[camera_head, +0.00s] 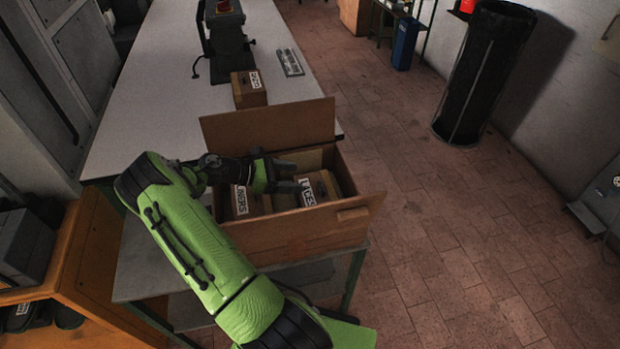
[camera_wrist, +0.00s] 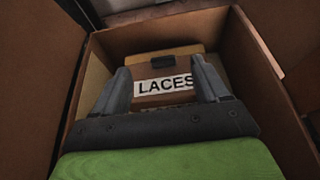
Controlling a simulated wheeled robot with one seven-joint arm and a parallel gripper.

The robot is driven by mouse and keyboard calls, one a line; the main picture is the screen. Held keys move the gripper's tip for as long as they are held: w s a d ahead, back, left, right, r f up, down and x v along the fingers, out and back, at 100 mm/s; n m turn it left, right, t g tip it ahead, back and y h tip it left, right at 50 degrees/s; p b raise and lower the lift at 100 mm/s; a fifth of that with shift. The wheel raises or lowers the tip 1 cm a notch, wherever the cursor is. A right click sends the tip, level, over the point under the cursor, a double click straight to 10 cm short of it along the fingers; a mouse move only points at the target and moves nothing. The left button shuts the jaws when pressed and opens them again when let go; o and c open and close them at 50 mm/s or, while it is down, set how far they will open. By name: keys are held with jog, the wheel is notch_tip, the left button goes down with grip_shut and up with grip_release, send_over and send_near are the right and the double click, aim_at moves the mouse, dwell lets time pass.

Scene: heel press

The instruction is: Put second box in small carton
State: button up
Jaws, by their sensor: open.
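An open cardboard carton (camera_head: 295,238) with raised flaps stands at the near end of the table. Inside it, on the right, is a brown box labelled LACES (camera_head: 319,183). Another labelled box (camera_head: 240,200) sits to its left, its label partly hidden. My gripper (camera_head: 293,177) is open at the carton's mouth, over the boxes. In the wrist view the LACES box (camera_wrist: 165,68) shows between the two spread fingers; I cannot tell whether they touch it. A third, smaller labelled box (camera_head: 248,90) stands on the table behind the carton.
A dark press (camera_head: 228,45) stands farther back on the white table (camera_head: 165,85). A grey metal plate (camera_head: 290,62) lies to its right. The carton's back flap (camera_head: 268,122) stands up behind my gripper. A black bin (camera_head: 483,75) stands on the floor at right.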

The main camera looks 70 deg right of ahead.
jog(key=v, duration=0.4)
jog(key=shift+w+a+r, duration=0.1)
jog(key=w+a+r+m+t+y, duration=0.1)
jog(key=w+a+r+m+t, duration=0.15)
jog(key=a+r+t, duration=0.35)
jog(key=w+a+r+m+t+y, duration=0.1)
jog(key=w+a+r+t+y, duration=0.15)
jog(key=a, duration=0.55)
jog(key=w+a+r+m+t, duration=0.2)
jog(key=w+a+r+t, duration=0.1)
jog(key=a+r, duration=0.3)
jog(key=s+a+r+t+y, duration=0.1)
jog(key=s+a, duration=0.3)
jog(key=a, duration=0.5)
jog(key=s+a+r+t+y, duration=0.2)
jog(key=s+a+r+t, duration=0.1)
jog(key=a, duration=0.7)
jog(key=shift+s+a+r+m+t, duration=0.35)
jog(key=shift+s+t, duration=0.5)
jog(key=shift+s, duration=0.4)
jog(key=shift+y, duration=0.25)
jog(key=shift+d, duration=0.1)
